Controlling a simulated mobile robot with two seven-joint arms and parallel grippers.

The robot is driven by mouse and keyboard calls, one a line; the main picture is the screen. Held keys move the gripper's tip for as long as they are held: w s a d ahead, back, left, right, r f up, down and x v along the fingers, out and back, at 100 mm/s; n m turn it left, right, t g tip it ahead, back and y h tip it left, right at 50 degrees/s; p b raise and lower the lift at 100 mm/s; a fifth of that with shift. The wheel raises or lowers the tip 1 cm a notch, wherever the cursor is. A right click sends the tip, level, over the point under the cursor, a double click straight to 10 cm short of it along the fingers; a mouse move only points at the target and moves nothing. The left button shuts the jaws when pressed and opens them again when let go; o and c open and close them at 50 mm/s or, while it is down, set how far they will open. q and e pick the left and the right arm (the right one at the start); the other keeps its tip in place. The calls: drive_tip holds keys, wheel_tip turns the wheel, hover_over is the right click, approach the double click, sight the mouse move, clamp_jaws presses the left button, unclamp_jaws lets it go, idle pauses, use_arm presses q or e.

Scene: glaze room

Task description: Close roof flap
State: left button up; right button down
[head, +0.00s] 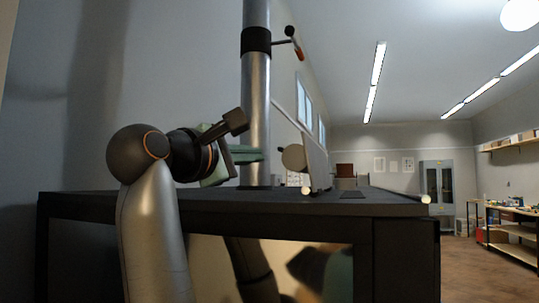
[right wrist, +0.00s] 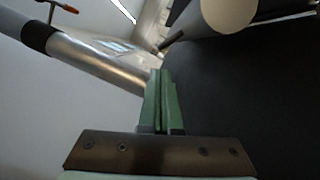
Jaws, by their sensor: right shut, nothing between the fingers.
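The roof flap (head: 317,162) is a pale thin panel standing up, slightly tilted, on the dark roof (head: 385,200) of a large box. A pale round cylinder (head: 293,157) is at the flap's left side; a pale round end also shows at the top of the right wrist view (right wrist: 228,12). My right gripper (head: 262,154) has green fingers, shut and empty, above the roof to the left of the cylinder and apart from it. The shut fingers also show in the right wrist view (right wrist: 161,75). My left gripper is out of view.
A metal pipe (head: 257,110) rises from the roof close by my right gripper. It has a black collar (head: 256,40) and a handle (head: 292,38) with orange. Shelves and a workbench (head: 515,225) stand far off at right. Free floor lies right of the box.

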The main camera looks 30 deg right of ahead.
drive_tip(key=p+x, duration=0.1)
drive_tip(key=x, duration=0.4)
drive_tip(key=shift+d, duration=0.2)
drive_tip(key=shift+w+d, duration=0.35)
drive_tip(key=shift+d, duration=0.15)
